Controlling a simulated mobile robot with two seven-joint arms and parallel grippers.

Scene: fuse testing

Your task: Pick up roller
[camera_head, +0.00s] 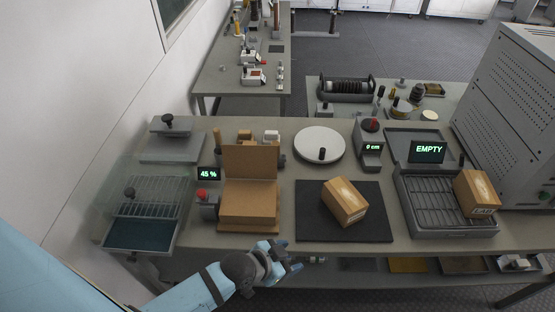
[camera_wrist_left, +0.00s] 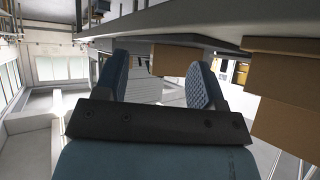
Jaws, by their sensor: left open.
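I cannot clearly pick out a roller in either view. My left gripper (camera_head: 291,258) is at the table's front edge, in front of the black mat. In the left wrist view its two blue pads (camera_wrist_left: 160,78) stand apart with nothing between them. My right gripper is not in view.
The grey table (camera_head: 285,205) holds a brown carton stand (camera_head: 249,202), a black mat (camera_head: 318,226) with a cardboard box (camera_head: 345,202), a white disc (camera_head: 319,144) and a roller-bar tray (camera_head: 437,199) with another box (camera_head: 477,193). A lower shelf (camera_head: 350,280) runs below.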

